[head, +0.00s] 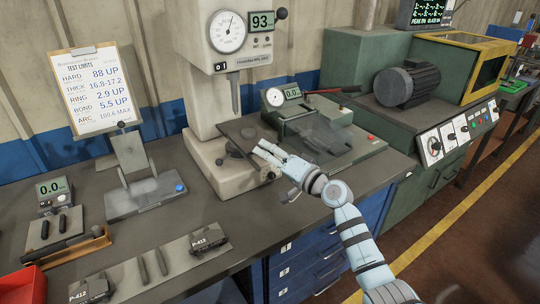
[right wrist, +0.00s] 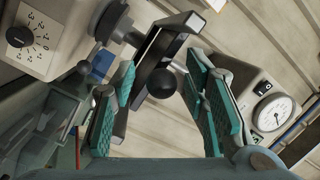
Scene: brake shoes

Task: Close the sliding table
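A dark flat plate (head: 238,132), which looks like the sliding table, sits at the base of the grey hardness tester (head: 215,160). In the right wrist view, a dark slab with pale edges (right wrist: 168,48) stands ahead of my fingers with a round black knob (right wrist: 161,82) in front of it. My right gripper (head: 266,150) is at the plate's near right side. Its teal-padded fingers (right wrist: 160,108) are spread apart, with the knob showing between them; I cannot tell whether either finger touches it. My left gripper is not in view.
A green machine (head: 305,122) with a dial and display stands just right of my right gripper. A clipboard (head: 90,88), a small stand (head: 140,190), dark brake shoes (head: 208,238) and a red bin (head: 22,285) are on the left.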

